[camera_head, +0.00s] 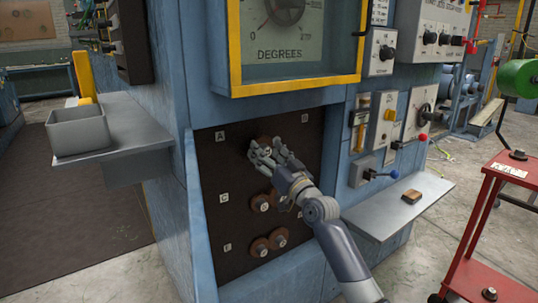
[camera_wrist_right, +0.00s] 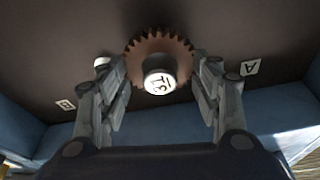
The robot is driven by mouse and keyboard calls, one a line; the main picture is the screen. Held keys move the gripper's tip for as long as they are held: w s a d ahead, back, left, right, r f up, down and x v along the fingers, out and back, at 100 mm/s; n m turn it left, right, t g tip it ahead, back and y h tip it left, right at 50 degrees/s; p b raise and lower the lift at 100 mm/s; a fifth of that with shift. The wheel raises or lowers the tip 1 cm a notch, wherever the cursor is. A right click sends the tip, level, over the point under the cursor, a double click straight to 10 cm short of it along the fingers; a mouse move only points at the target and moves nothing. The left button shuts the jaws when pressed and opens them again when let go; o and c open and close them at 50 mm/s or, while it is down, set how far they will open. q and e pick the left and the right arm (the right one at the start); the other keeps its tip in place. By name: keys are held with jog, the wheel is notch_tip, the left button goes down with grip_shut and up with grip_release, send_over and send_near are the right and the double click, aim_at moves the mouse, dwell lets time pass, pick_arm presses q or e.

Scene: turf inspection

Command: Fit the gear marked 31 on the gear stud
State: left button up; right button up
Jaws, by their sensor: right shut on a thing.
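The brown toothed gear marked 31 (camera_wrist_right: 158,48) shows in the right wrist view, its white hub face reading 31 upside down. My right gripper (camera_wrist_right: 153,68) has its fingers on either side of the gear and is shut on it. In the head view the right gripper (camera_head: 263,153) is at the upper part of the dark panel (camera_head: 235,170), right of label A (camera_head: 220,135), and hides most of the gear (camera_head: 264,140). The gear stud cannot be made out. Whether the gear touches the panel cannot be told. My left gripper is not in view.
Lower on the panel are gears by label C (camera_head: 261,202) and by label E (camera_head: 259,247). A grey bin (camera_head: 78,131) stands on the left shelf. A right shelf (camera_head: 385,215) holds a small brown block (camera_head: 412,196). A red cart (camera_head: 495,205) stands at far right.

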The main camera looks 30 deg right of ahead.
jog(key=shift+w+r, duration=0.1)
jog(key=shift+w, duration=0.55)
jog(key=o, duration=1.2)
jog(key=shift+a, duration=0.1)
jog(key=shift+s+f, duration=0.25)
jog(key=shift+s, duration=0.15)
jog(key=v, duration=1.1)
jog(key=shift+s, duration=0.1)
